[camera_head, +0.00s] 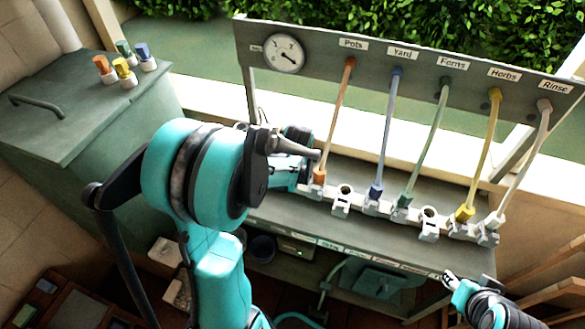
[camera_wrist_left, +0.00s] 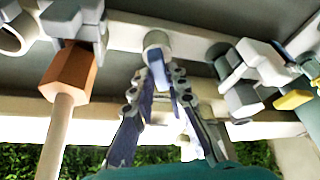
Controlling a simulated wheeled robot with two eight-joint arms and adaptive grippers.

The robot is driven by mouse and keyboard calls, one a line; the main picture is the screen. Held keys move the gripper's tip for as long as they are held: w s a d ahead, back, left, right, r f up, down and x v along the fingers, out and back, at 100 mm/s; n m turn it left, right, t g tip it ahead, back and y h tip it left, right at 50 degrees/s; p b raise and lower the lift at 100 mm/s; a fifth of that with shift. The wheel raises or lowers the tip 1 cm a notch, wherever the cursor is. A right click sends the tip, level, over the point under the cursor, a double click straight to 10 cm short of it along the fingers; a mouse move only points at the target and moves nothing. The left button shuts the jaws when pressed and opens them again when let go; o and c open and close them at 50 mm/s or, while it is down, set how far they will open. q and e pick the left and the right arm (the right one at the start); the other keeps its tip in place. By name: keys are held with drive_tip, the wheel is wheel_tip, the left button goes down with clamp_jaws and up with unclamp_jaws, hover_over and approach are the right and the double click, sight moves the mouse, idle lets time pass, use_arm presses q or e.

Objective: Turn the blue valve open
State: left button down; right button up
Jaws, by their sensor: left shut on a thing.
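In the left wrist view my left gripper (camera_wrist_left: 158,90) has its two fingers closed around a narrow dark-blue piece, which looks like the blue valve (camera_wrist_left: 158,70), in front of a round white stub. An orange fitting (camera_wrist_left: 70,70) with a pale hose is to its left. In the head view my left arm covers the left end of the white pipe row, and its fingertips are hidden. A blue hose fitting (camera_head: 376,190) stands on that row under the Yard label. My right gripper (camera_head: 458,280) is low at the right, away from the fittings; its jaw opening is unclear.
A panel (camera_head: 420,62) with a gauge (camera_head: 284,53) and several coloured hoses stands behind the bench (camera_head: 370,225). Green, yellow and white fittings are farther right. A green cabinet (camera_head: 60,125) at the left carries several coloured caps. Wooden slats edge the lower right.

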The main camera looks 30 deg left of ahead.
use_arm(q)
drive_tip(key=n+g, duration=0.1)
drive_tip(key=n, duration=0.2)
drive_tip(key=n+g+y, duration=0.1)
drive_tip(key=n, duration=0.2)
drive_tip(key=shift+w+d+n, duration=0.15)
drive_tip(key=shift+n, duration=0.15)
drive_tip(key=n+g, duration=0.1)
drive_tip(key=n, duration=0.2)
drive_tip(key=n+g, duration=0.1)
drive_tip(key=n, duration=0.2)
drive_tip(key=shift+w+g, duration=0.15)
drive_tip(key=shift+g, duration=0.15)
drive_tip(key=c, duration=1.5)
unclamp_jaws()
drive_tip(key=v, duration=1.2)
drive_tip(key=shift+d, duration=0.15)
